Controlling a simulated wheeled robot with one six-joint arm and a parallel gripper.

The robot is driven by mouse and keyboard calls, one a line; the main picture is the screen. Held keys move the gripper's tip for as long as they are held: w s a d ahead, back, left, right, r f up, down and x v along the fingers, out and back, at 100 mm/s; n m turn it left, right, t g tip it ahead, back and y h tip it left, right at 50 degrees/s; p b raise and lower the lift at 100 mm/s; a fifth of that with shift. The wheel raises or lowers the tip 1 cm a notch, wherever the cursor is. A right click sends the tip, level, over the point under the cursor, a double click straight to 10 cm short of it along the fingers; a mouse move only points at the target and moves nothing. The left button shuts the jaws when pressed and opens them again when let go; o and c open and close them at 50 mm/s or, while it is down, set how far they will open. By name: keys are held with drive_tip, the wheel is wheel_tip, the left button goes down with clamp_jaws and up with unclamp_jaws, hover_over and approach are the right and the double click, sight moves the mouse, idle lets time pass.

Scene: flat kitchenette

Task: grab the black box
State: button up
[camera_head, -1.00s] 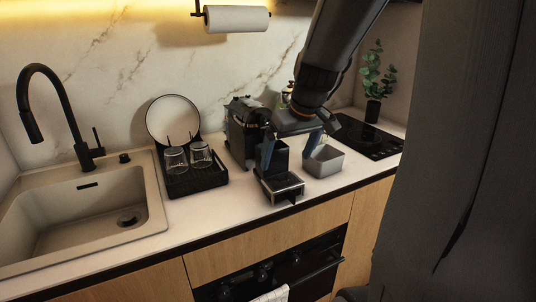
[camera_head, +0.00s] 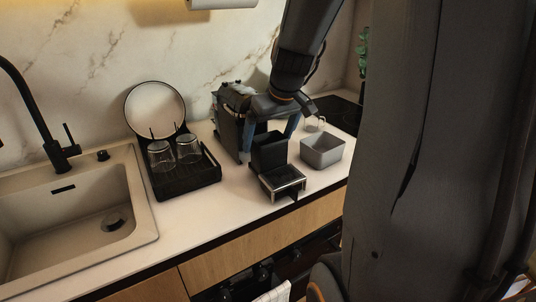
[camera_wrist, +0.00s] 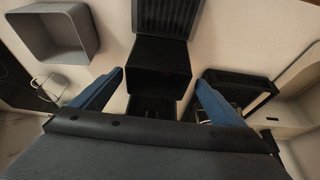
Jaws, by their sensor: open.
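The black box (camera_head: 268,153) stands on the counter at the back of a small black tray with a silver rim (camera_head: 284,182). In the wrist view the box (camera_wrist: 160,56) shows its dark hollow, with the ribbed tray (camera_wrist: 167,17) beyond it. My gripper (camera_head: 271,136) is open over the box, one blue finger towards each side. In the wrist view my gripper (camera_wrist: 161,78) has the box between its fingertips, with gaps visible on both sides. I cannot tell the exact height of the fingertips against the box.
A grey bin (camera_head: 322,151) stands close on the right. A dark appliance (camera_head: 232,118) stands behind on the left. A black dish rack (camera_head: 187,183) holds glasses and a plate (camera_head: 155,109). The sink (camera_head: 75,228) is at far left. Counter in front of the rack is free.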

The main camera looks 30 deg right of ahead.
drive_tip(key=shift+d+p+x, duration=0.2)
drive_tip(key=shift+p+x, duration=0.45)
drive_tip(key=shift+x, duration=1.95)
drive_tip(key=shift+w, duration=0.1)
drive_tip(key=c, duration=1.1)
